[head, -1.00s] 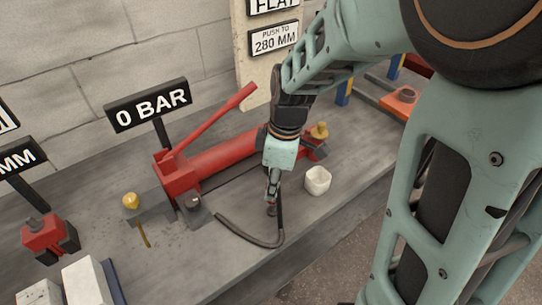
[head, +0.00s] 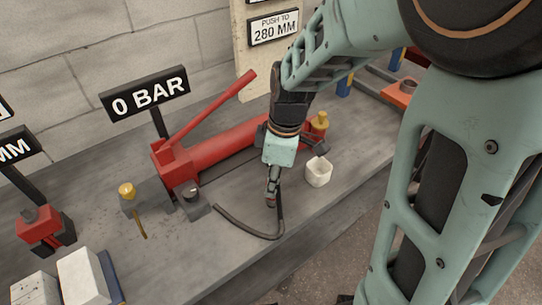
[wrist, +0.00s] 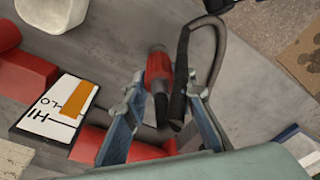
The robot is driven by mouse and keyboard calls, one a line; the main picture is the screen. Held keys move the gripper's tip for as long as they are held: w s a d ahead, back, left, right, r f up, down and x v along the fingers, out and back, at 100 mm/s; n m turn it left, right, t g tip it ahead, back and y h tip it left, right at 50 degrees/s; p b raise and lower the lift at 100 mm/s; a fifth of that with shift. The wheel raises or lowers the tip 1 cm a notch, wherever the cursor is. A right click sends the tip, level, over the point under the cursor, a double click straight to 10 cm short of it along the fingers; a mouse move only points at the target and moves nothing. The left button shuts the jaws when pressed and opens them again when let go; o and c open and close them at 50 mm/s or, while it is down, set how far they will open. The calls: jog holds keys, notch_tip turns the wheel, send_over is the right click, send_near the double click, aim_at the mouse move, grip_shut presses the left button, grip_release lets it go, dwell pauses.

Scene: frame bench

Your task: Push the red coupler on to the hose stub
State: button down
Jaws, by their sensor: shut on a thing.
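The red coupler (wrist: 158,70) shows in the wrist view between the two fingers of my gripper (wrist: 163,92), with a dark lower end. My gripper is shut on it. The black hose (wrist: 181,75) runs close beside the coupler on its right and loops round at the top. In the head view my gripper (head: 272,197) points down just above the bench, and the hose (head: 262,237) curves on the bench from the pump side up to it. The coupler is mostly hidden there. I cannot make out the hose stub with certainty.
A red pump (head: 225,148) with a raised handle stands behind my gripper, below a "0 BAR" sign (head: 146,95). A white cup (head: 318,172) stands just right of my gripper. White blocks (head: 83,278) lie at the front left. The bench in front of the hose is bare.

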jog(key=shift+f+b, duration=0.55)
jog(key=shift+f, duration=0.25)
jog(key=c, duration=1.5)
grip_release()
jog(key=shift+r, duration=0.1)
jog(key=shift+r, duration=0.1)
jog(key=r, duration=0.5)
jog(key=d+r, duration=0.1)
jog(key=r, duration=0.1)
jog(key=shift+s+r, duration=0.1)
jog(key=shift+r, duration=0.05)
